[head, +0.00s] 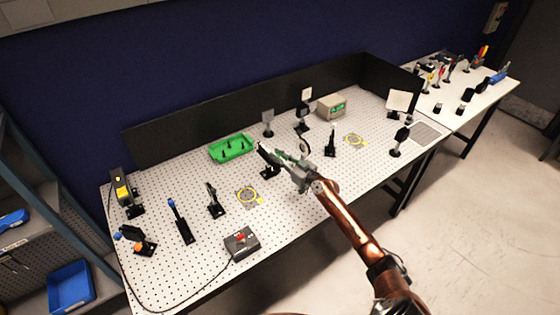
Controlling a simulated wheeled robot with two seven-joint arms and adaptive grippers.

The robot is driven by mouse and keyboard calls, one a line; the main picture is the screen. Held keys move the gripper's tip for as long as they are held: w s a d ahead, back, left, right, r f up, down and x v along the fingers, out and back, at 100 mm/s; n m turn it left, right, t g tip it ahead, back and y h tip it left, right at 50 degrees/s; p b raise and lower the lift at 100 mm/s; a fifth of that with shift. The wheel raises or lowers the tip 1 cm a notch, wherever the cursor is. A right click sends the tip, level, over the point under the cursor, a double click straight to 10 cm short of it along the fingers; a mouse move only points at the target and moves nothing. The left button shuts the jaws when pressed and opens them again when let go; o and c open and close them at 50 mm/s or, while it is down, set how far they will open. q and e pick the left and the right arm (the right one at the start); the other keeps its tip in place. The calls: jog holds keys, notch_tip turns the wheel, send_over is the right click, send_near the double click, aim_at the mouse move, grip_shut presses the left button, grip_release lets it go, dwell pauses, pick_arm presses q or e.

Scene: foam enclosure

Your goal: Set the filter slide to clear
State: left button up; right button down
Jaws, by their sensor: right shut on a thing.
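My right gripper (284,161) reaches in from the lower right over the perforated white optics table (225,190). It is shut at the upper part of a dark post-mounted unit with a slanted light-edged plate, which looks like the filter slide (266,153). The unit's black base (269,173) stands on the table. The fingers partly hide the slide, and its setting is too small to read. My left gripper is not in view.
A round lens mount (303,147) and a black post mount (330,141) stand close right of the gripper. A green tray (232,147) lies behind left. Yellow-ringed marks (247,195) are bare.

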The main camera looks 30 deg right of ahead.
jog(key=c, duration=2.3)
grip_release()
jog(key=shift+w+r, duration=0.1)
jog(key=o, duration=0.5)
jog(key=shift+w, duration=0.15)
jog(key=shift+c, duration=0.2)
jog(key=v, duration=1.2)
jog(key=shift+a, duration=0.15)
